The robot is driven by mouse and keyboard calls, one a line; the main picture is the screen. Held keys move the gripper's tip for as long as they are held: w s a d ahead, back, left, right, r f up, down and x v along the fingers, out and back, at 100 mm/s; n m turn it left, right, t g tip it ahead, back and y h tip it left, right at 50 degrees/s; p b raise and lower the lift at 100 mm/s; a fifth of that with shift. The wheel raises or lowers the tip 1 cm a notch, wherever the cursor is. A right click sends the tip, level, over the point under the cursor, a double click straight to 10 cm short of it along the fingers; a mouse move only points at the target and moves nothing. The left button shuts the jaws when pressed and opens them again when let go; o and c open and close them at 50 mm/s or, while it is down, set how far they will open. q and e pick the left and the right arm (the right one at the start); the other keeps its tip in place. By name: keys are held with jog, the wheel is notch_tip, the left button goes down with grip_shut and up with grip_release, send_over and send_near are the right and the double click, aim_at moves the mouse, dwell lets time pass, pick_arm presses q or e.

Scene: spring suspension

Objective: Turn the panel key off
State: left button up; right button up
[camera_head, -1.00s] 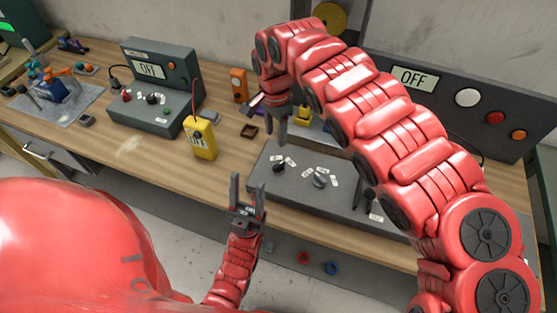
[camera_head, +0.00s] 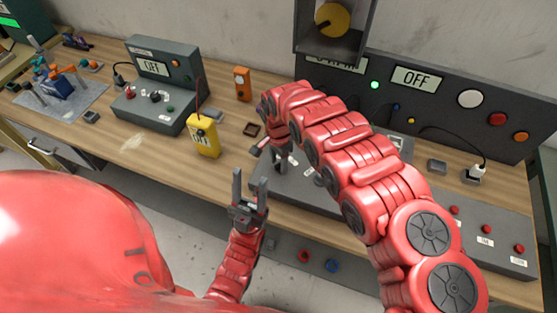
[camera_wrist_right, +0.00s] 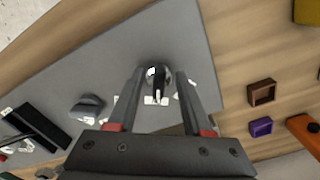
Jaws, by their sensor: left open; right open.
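The grey control panel (camera_head: 300,195) lies on the bench in the middle of the head view. In the right wrist view its surface (camera_wrist_right: 185,40) carries a round switch with a silver collar and a dark upright piece, seemingly the panel key (camera_wrist_right: 157,76). My right gripper (camera_wrist_right: 157,75) is open, with one finger on each side of this key; contact cannot be told. In the head view my right gripper (camera_head: 274,153) is over the panel's left part and hides the key. My left gripper (camera_head: 249,183) is open and empty in front of the bench edge.
A second dark knob (camera_wrist_right: 88,107) is beside the key on the panel. A yellow meter (camera_head: 204,136) and a small brown tray (camera_head: 251,129) stand left of it.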

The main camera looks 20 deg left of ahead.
grip_shut()
dwell(0.3)
jog(key=shift+d+f+n, duration=0.1)
jog(key=shift+n, duration=0.2)
jog(key=shift+n+b, duration=0.9)
jog(key=n, duration=0.1)
jog(key=n+b, duration=0.1)
jog(key=shift+d+n, duration=0.2)
jog(key=shift+n, duration=0.1)
jog(key=n+b, duration=0.1)
jog(key=n, duration=0.2)
jog(key=shift+d+n+b, duration=0.1)
jog(key=shift+n+b, duration=0.2)
jog(key=shift+b, duration=0.05)
jog(key=shift+w+d+n+b, duration=0.15)
jog(key=shift+n+b, duration=0.4)
jog(key=shift+n, duration=1.05)
